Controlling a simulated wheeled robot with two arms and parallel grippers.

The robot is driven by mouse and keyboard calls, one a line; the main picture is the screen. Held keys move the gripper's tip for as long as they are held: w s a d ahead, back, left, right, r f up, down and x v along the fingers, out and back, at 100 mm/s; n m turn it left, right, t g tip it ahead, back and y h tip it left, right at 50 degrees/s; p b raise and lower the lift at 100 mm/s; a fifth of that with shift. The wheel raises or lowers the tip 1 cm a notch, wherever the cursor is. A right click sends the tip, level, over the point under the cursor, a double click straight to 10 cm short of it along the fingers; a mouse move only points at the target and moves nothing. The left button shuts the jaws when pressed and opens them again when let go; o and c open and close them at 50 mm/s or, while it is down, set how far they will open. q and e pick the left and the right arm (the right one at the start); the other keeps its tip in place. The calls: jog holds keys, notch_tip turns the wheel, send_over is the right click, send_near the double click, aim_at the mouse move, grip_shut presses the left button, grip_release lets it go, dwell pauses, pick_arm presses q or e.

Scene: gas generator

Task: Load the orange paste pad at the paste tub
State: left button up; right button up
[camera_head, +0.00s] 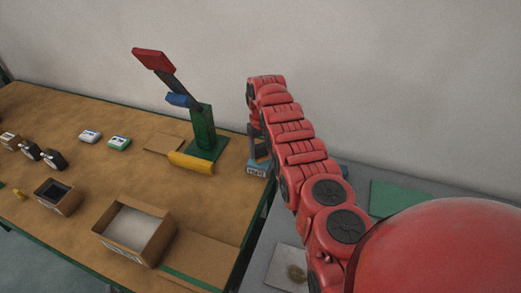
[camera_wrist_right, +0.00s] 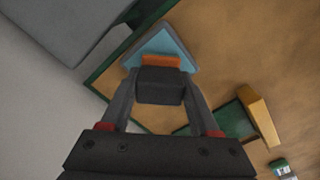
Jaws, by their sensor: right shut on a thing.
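In the right wrist view, the fingers of my right gripper (camera_wrist_right: 160,88) are closed on the dark holder (camera_wrist_right: 160,86) of the orange paste pad (camera_wrist_right: 161,62). The pad shows as an orange strip just beyond the fingertips. It overlaps the light-blue top of the paste tub (camera_wrist_right: 158,44), so I cannot tell whether they touch. In the head view, my right gripper (camera_head: 259,146) points down over the paste tub (camera_head: 258,170), which has a label on its front, at the wooden table's right edge. The pad is hard to make out there. My left gripper is out of view.
Left of the tub are a green stand (camera_head: 203,132) with a dark arm and red head, and a yellow block (camera_head: 190,163). An open cardboard box (camera_head: 161,236) stands at the front. A grey surface (camera_head: 268,240) adjoins the table on the right.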

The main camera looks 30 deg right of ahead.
aim_at(260, 146)
notch_tip(260, 146, up, 2)
jog(key=shift+r+p, duration=0.25)
jog(key=shift+p, duration=0.95)
notch_tip(260, 146, up, 2)
jog(key=shift+r+p, duration=0.1)
jog(key=shift+p, duration=0.6)
jog(key=shift+r+p, duration=0.35)
jog(key=shift+r, duration=0.75)
